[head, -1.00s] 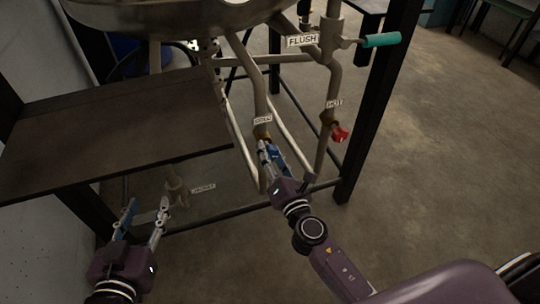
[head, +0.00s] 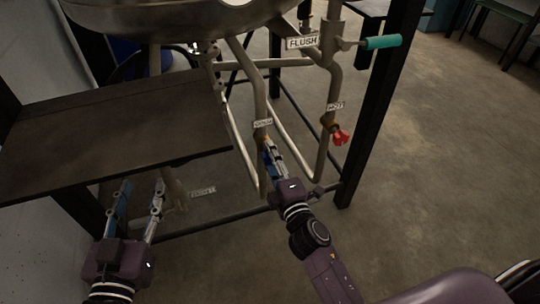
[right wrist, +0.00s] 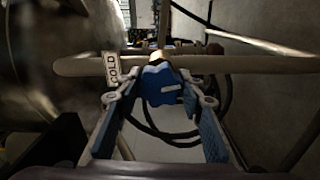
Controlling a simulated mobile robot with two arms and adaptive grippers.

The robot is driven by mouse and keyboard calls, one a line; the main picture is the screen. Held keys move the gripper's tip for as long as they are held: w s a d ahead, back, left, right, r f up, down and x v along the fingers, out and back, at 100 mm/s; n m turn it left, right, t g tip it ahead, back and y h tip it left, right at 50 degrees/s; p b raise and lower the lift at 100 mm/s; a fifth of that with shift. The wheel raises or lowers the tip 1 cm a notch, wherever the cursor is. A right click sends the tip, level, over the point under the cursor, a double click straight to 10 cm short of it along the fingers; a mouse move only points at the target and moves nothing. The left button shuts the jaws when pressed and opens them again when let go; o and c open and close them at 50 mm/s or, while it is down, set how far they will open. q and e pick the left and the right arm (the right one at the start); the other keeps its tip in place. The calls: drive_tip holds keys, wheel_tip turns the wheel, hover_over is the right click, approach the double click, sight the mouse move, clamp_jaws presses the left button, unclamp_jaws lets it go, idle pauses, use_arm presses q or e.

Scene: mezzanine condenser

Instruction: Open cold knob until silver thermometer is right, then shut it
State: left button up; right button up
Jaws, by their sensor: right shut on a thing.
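The blue cold knob (right wrist: 162,86) sits on a pipe with a COLD label (right wrist: 112,69) in the right wrist view. My right gripper (right wrist: 161,99) has its fingers on both sides of the knob and is shut on it. In the head view my right gripper (head: 268,148) hides most of the knob, below the tilted label (head: 263,124). My left gripper (head: 140,188) is open and empty at the lower left, near a pipe fitting under the dark shelf. I cannot make out a silver thermometer or its reading.
The red hot knob (head: 341,138) is right of the cold pipe. A teal FLUSH handle (head: 382,42) sticks out above it. A steel vessel (head: 170,18) hangs overhead. A dark shelf (head: 110,135) covers the left.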

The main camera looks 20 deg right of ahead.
use_arm(q)
drive_tip(key=shift+s+a+f+g, duration=0.15)
drive_tip(key=shift+f+g, duration=0.25)
drive_tip(key=shift+f, duration=0.35)
drive_tip(key=shift+s+a+f+g, duration=0.15)
drive_tip(key=shift+f+g, duration=0.25)
drive_tip(key=shift+f, duration=0.35)
use_arm(e)
drive_tip(key=shift+m, duration=1.2)
drive_tip(key=o, duration=1.2)
drive_tip(key=s, duration=1.2)
drive_tip(key=shift+d, duration=0.2)
